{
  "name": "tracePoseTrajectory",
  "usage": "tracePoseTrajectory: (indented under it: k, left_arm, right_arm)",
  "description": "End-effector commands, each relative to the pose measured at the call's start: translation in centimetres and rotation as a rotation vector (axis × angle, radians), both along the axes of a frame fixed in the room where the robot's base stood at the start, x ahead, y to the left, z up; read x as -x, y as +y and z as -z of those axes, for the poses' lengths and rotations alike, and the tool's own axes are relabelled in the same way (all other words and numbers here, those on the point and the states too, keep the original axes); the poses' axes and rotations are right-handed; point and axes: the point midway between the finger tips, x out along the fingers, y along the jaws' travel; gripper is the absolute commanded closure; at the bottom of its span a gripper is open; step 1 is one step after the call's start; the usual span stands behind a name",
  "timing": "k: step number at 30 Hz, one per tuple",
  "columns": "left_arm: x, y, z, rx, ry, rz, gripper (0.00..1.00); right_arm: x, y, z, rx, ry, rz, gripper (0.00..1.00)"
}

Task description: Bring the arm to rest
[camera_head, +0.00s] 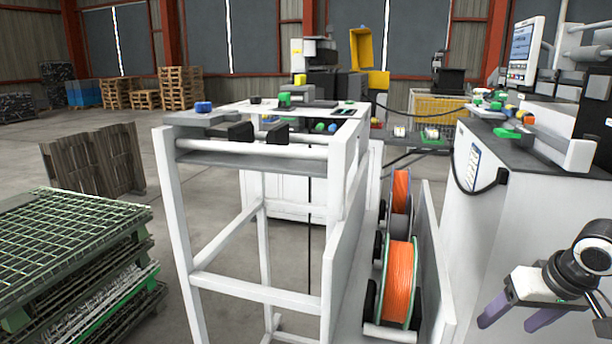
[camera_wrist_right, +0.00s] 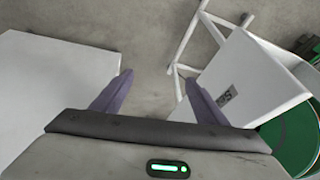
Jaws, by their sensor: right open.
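My right gripper (camera_head: 512,318) is at the lower right of the head view, its purple fingers spread apart and pointing down-left. It is beside the white machine cabinet and to the right of the orange spools. In the right wrist view the gripper (camera_wrist_right: 158,92) shows two purple fingers with a wide gap and only grey floor between them. It holds nothing. My left gripper is not in either view.
A white gantry frame (camera_head: 177,215) stands in the middle, with orange spools (camera_head: 398,280) on its right. A white cabinet (camera_head: 505,230) is close to my right gripper. Green mesh pallets (camera_head: 70,235) are stacked at left. Floor is open behind.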

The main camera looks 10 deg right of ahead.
Motion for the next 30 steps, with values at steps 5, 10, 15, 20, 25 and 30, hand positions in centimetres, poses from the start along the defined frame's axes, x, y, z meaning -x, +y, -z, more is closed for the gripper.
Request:
tracePoseTrajectory:
  k: [5, 10, 15, 20, 25, 30]
  left_arm:
    - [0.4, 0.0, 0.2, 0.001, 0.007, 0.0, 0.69]
    - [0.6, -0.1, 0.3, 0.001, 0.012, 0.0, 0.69]
    - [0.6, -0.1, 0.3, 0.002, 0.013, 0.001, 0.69]
    - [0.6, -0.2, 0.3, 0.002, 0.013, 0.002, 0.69]
    - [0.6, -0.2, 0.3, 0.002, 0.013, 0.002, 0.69]
    - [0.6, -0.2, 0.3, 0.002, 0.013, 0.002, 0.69]
  right_arm:
    - [3.3, 0.6, 10.8, -0.029, -0.041, -0.091, 0.33]
    - [7.1, 4.3, 19.4, -0.033, -0.095, -0.189, 0.33]
    - [11.1, 10.8, 25.8, -0.032, -0.163, -0.288, 0.33]
    - [14.1, 18.7, 29.3, -0.022, -0.245, -0.372, 0.33]
    - [15.8, 26.3, 29.9, 0.007, -0.333, -0.439, 0.33]
    - [16.1, 30.4, 29.3, 0.035, -0.388, -0.473, 0.33]
